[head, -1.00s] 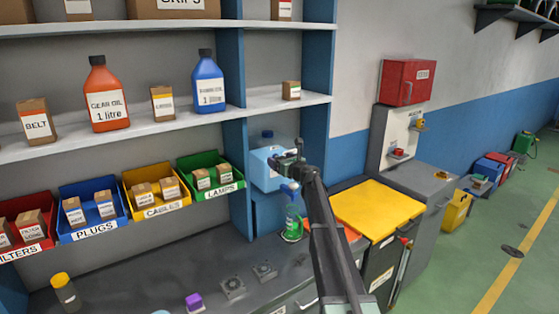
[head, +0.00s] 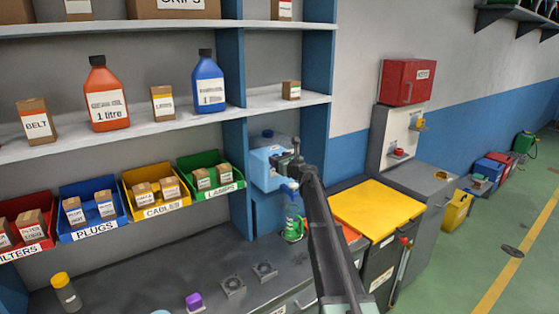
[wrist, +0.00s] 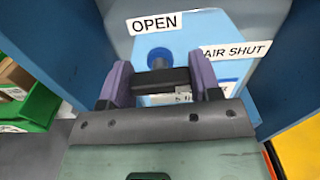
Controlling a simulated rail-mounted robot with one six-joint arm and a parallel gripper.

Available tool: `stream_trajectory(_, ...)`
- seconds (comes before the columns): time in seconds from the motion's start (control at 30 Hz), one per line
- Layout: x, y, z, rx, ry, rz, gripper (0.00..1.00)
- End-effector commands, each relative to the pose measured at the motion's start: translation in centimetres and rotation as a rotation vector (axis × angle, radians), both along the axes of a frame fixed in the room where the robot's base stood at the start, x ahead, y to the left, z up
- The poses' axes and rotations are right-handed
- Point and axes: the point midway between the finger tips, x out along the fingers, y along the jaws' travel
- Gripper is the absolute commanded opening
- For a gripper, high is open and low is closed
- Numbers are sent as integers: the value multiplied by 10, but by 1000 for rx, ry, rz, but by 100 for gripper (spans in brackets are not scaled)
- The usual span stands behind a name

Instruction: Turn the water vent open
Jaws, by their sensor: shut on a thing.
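The light blue water container (head: 262,172) stands in the right bay of the blue shelf unit. In the wrist view the container (wrist: 225,90) carries an "OPEN" label (wrist: 155,22) and an "AIR SHUT" label (wrist: 237,50). A round blue knob (wrist: 158,57) shows just beyond my fingers. My gripper (head: 288,162) is at the container's front. In the wrist view my gripper (wrist: 160,77) has its two purplish fingers on either side of a dark bar-like vent piece (wrist: 167,76) and is shut on it. My fingers partly hide this piece, so its exact angle is unclear.
Shelf uprights flank the container closely. Labelled bins, such as the green lamps bin (head: 212,177), are to the left. A yellow-lidded box (head: 378,208) stands to the right.

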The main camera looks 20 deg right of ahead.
Motion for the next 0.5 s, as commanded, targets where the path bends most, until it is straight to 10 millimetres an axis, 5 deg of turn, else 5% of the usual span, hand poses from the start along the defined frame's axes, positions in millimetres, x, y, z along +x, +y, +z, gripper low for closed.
stream_trajectory(0.5,-1,1,0,-375,-91,1,34)
